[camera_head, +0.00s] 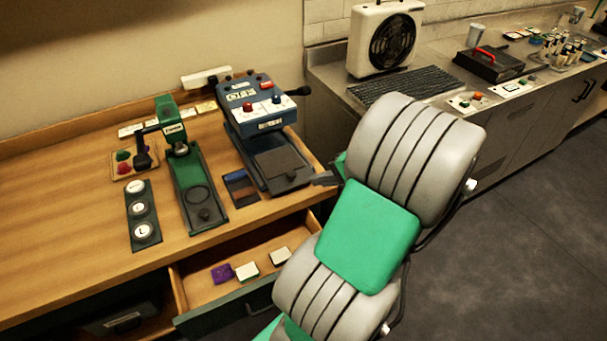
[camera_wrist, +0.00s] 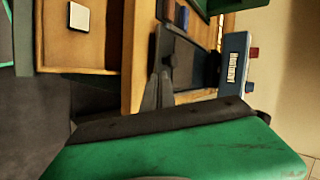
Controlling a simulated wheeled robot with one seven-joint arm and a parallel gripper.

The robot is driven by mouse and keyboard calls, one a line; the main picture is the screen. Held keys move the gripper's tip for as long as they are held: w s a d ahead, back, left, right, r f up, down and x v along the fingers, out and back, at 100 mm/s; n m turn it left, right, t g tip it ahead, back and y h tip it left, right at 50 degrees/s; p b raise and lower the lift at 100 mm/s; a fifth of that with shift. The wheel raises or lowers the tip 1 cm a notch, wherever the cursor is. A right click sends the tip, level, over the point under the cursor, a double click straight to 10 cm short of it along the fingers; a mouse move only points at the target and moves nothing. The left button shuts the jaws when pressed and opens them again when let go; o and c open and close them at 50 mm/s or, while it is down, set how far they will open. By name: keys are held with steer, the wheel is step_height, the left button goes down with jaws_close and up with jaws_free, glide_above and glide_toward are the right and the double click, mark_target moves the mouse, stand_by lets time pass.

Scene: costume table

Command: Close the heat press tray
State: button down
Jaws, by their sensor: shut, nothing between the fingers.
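The heat press (camera_head: 258,105) is a blue machine with red and white knobs at the right end of the wooden table. Its dark tray (camera_head: 277,162) sticks out at the front, toward the table edge. In the wrist view the blue body (camera_wrist: 234,62) is at the right and the tray (camera_wrist: 186,60) is beside it. My gripper (camera_head: 322,179) is shut and empty, close to the tray's front right end. Its dark fingers also show in the wrist view (camera_wrist: 158,90), next to the tray; I cannot tell whether they touch it. My arm hides part of the table's right edge.
An open drawer (camera_head: 178,290) below the table holds purple and white blocks. A green press (camera_head: 195,185), a strip of white round buttons (camera_head: 141,211) and a small blue-brown block (camera_head: 241,187) stand left of the tray. A counter with a fan (camera_head: 385,40) is behind my arm.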

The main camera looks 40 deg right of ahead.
mark_target(284, 155)
steer(key=w, duration=0.1)
steer(key=w+f, duration=0.1)
steer(key=w, duration=0.1)
steer(key=w+a+p, duration=0.1)
steer(key=w, duration=0.1)
steer(key=shift+f, duration=0.3)
steer(key=w+d, duration=0.1)
steer(key=w, duration=0.3)
steer(key=w+d, duration=0.1)
steer(key=w, duration=0.3)
steer(key=w+d, duration=0.2)
steer(key=w, duration=0.3)
steer(key=shift+w, duration=0.3)
steer(key=shift+d+r, duration=0.1)
steer(key=shift+s+r, duration=0.1)
